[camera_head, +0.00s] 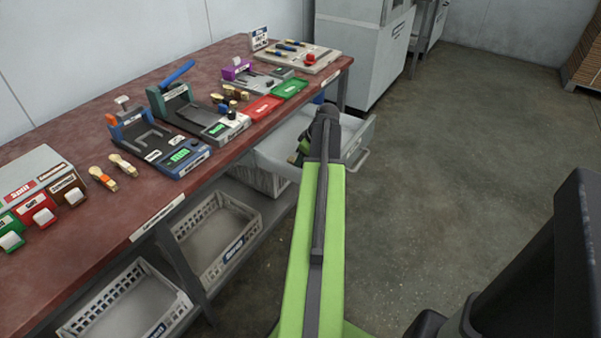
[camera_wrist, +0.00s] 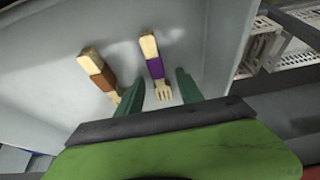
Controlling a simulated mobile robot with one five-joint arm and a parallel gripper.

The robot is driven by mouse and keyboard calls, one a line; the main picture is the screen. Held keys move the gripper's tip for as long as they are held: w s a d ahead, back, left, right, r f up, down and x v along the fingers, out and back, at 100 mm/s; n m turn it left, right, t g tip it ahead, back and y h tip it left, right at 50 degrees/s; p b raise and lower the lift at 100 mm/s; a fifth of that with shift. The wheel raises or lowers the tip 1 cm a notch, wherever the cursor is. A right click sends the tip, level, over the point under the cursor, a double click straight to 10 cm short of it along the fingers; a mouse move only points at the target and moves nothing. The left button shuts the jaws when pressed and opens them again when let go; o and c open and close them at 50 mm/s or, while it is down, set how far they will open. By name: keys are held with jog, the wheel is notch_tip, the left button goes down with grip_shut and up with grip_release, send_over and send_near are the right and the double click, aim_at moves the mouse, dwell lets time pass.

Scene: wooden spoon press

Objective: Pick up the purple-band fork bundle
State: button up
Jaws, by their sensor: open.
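The purple-band fork bundle (camera_wrist: 155,69) lies in a pale grey bin (camera_wrist: 45,75), as the wrist view shows. It is light wood with a purple band round its middle and fork tines at its lower end. My gripper (camera_wrist: 158,90) is open, with its two green fingers on either side of the tine end. I cannot tell whether the fingers touch it. A brown-band wooden bundle (camera_wrist: 101,76) lies to its left, its lower end partly behind the left finger. In the head view my arm hides the bundles, and my gripper (camera_head: 304,150) reaches into the bin (camera_head: 275,155).
The bin's wall stands close to the right of my gripper. The red-topped bench (camera_head: 105,215) with presses and small trays runs along the left. White crates (camera_head: 215,240) sit on its lower shelf. The floor (camera_head: 440,150) to the right is clear.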

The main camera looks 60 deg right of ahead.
grip_shut()
jog(key=shift+r, duration=0.1)
dwell(0.4)
